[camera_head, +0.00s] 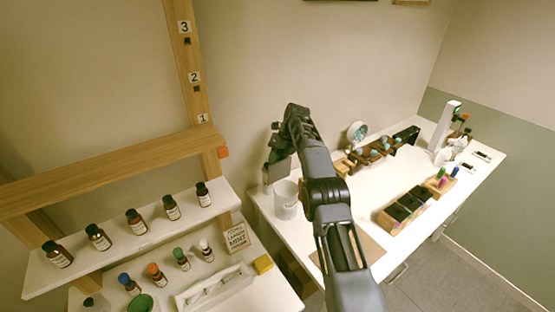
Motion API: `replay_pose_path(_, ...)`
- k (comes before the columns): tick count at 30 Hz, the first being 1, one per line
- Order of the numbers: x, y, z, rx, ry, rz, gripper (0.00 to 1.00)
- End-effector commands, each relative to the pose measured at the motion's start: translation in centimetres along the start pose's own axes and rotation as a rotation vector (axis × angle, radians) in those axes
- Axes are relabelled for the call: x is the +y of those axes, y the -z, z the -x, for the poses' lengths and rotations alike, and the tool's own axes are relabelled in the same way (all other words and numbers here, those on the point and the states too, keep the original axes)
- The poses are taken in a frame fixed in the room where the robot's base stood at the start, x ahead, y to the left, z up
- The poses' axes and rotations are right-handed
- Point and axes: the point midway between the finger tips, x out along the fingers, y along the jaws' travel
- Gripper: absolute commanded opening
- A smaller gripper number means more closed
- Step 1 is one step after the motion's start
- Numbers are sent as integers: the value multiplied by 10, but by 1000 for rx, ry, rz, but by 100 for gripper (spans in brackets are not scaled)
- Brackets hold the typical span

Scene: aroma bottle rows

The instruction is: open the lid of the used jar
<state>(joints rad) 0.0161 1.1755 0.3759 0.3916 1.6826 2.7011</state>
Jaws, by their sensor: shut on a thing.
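The used jar (286,203) is a pale, round container at the left end of the white counter. Its top rim shows, and it looks open at the top. My gripper (273,158) is just behind and above the jar, left of my forearm. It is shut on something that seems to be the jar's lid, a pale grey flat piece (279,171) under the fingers. The fingertips are small and dark, so the exact grip and whether the lid touches the jar cannot be told.
A white shelf (140,240) with several dark bottles stands at left, below a wooden beam (110,172). A lettered sign (237,238) is near the jar. The counter (360,190) holds a wooden rack (372,150), a dark-topped block (404,207) and a white device (444,125).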

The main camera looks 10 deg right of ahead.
Motion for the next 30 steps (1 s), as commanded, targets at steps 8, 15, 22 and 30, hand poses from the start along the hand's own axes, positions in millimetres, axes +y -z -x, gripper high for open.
replay_pose_path(8,0,0,-1,0,-1,0,54)
replay_pose_path(15,0,0,0,0,0,0,54)
replay_pose_path(22,0,0,0,-4,-1,1,54)
replay_pose_path(30,-1,3,3,-51,0,19,54)
